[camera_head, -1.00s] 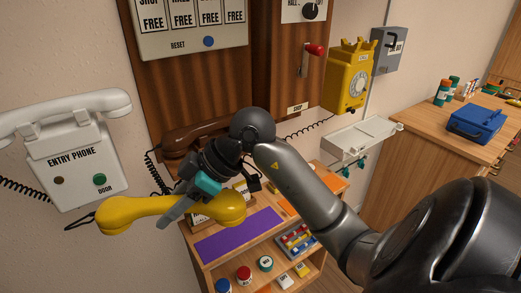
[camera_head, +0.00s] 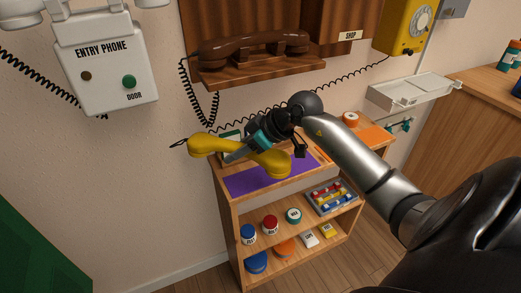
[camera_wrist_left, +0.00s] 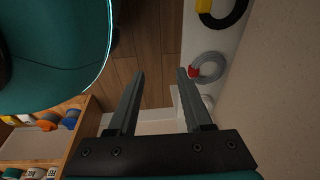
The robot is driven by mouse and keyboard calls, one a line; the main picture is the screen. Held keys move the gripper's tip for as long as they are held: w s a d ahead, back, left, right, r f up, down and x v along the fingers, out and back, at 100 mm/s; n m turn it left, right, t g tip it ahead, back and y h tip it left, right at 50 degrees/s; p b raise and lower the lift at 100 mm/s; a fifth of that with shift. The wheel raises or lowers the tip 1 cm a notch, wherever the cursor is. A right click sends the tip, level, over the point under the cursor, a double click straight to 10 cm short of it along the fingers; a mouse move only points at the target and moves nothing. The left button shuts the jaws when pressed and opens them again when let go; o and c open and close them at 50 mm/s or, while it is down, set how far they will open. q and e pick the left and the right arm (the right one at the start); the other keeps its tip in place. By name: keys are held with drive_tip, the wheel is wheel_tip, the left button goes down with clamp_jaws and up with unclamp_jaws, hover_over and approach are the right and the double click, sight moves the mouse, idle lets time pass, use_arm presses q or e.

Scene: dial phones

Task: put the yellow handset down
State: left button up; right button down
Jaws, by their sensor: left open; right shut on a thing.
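The yellow handset (camera_head: 270,160) is held in the air by my right gripper (camera_head: 238,154), which is shut around its middle. In the head view it overlaps the purple mat (camera_head: 245,182) on top of the small wooden shelf; whether it touches the mat I cannot tell. The yellow wall phone (camera_head: 403,28) is at the upper right, partly cut off by the frame's top. My left gripper (camera_wrist_left: 160,74) is open and empty in the left wrist view, with wooden floor beyond its fingers.
A brown handset (camera_head: 255,46) lies on a wall ledge above the shelf. A white entry phone (camera_head: 105,65) hangs at left. An orange mat (camera_head: 376,136) lies on the shelf's right end, a white tray (camera_head: 415,92) behind it. Coiled black cords cross the wall.

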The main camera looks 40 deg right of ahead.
drive_tip(key=b, duration=0.3)
hover_over(231, 184)
drive_tip(key=s+d, duration=0.1)
drive_tip(key=s, duration=0.1)
drive_tip(key=f, duration=0.5)
drive_tip(key=shift+d+f, duration=0.2)
drive_tip(key=shift+f, duration=0.05)
drive_tip(key=shift+f+b, duration=0.5)
drive_tip(key=shift+f, duration=0.95)
use_arm(q)
drive_tip(key=w+d+r, duration=0.4)
drive_tip(key=w+r, duration=0.1)
drive_tip(key=r, duration=0.2)
drive_tip(key=shift+w+d+r, duration=0.15)
drive_tip(key=shift+w+r, duration=0.05)
drive_tip(key=shift+r, duration=0.05)
use_arm(e)
drive_tip(key=shift+f, duration=0.55)
use_arm(q)
drive_tip(key=shift+s+f, duration=0.15)
drive_tip(key=shift+f, duration=0.1)
use_arm(e)
drive_tip(key=shift+f, duration=0.3)
